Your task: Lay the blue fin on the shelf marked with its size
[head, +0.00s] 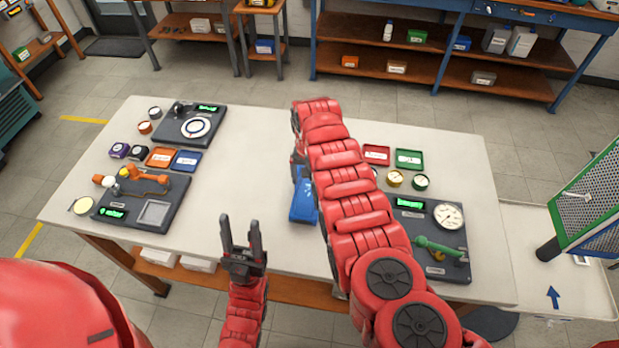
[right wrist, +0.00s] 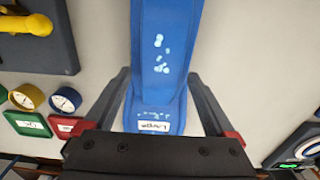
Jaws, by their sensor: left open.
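The blue fin (head: 303,200) shows beside my right arm in the head view, partly hidden by it. In the right wrist view the long blue fin (right wrist: 160,62) runs up out of the frame, with pale spots and a white label I cannot read surely. My left gripper (head: 243,236) is open and empty over the table's front edge. I cannot make out a size-marked shelf.
The white table (head: 235,150) holds a dial unit (head: 190,125), an orange-piped unit (head: 143,197) and a gauge unit (head: 432,235). Red (head: 376,155) and green (head: 409,159) trays sit right of my arm. A blue-framed bench (head: 430,60) with shelves stands behind. The table's middle-left is clear.

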